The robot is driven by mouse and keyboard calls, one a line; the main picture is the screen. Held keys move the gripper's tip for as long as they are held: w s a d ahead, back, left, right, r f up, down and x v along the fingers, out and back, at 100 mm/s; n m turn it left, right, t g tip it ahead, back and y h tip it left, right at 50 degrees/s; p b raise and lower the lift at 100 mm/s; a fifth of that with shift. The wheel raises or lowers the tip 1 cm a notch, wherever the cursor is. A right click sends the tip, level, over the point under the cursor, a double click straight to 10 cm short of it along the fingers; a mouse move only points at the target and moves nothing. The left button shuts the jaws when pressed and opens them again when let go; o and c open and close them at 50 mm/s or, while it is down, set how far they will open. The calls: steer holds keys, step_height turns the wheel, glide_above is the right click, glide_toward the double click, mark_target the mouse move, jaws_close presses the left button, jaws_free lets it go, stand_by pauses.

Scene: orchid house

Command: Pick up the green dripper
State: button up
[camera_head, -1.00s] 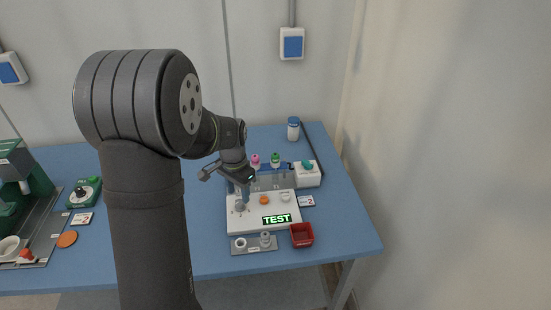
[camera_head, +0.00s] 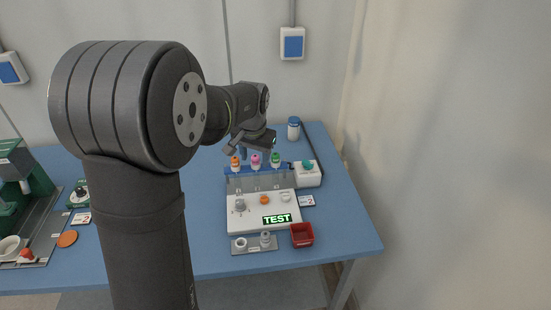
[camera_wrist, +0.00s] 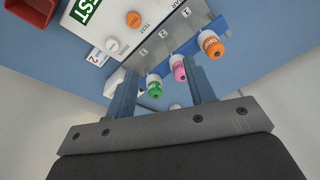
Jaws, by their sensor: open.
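The green dripper (camera_head: 276,159) stands in a blue rack (camera_head: 228,171) at the back of the white test unit, at the right end of a row. The pink dripper (camera_head: 255,160) and orange dripper (camera_head: 235,163) are to its left. My gripper (camera_head: 252,150) is above and behind the row, open and empty. In the wrist view the green dripper (camera_wrist: 154,87) appears between the fingers of my gripper (camera_wrist: 160,68), nearer the left finger. The pink dripper (camera_wrist: 179,69) shows beside the right finger, and the orange dripper (camera_wrist: 210,44) lies beyond it. No contact shows.
The white test unit (camera_head: 246,220) has a lit TEST sign. A white box with a teal top (camera_head: 308,175) stands right of the rack. A blue-capped jar (camera_head: 293,128) is behind it. A red bin (camera_head: 302,234) and grey tray (camera_head: 247,249) are in front.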

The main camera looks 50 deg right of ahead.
steer(key=s+d+r+n+t+h, duration=0.1)
steer(key=s+d+r+n+h, duration=0.25)
steer(key=r, duration=0.65)
steer(key=y, duration=0.2)
glide_above(275, 155)
steer(key=a, duration=0.2)
step_height(275, 155, down, 10)
steer(key=shift+h, duration=0.25)
steer(key=shift+s+x, duration=0.25)
steer(key=shift+x, duration=0.7)
steer(key=shift+s+x, duration=0.2)
steer(key=shift+x, duration=0.8)
steer(key=shift+s+x, duration=0.25)
steer(key=shift+x, duration=0.7)
steer(key=shift+d+f, duration=0.1)
steer(key=c, duration=1)
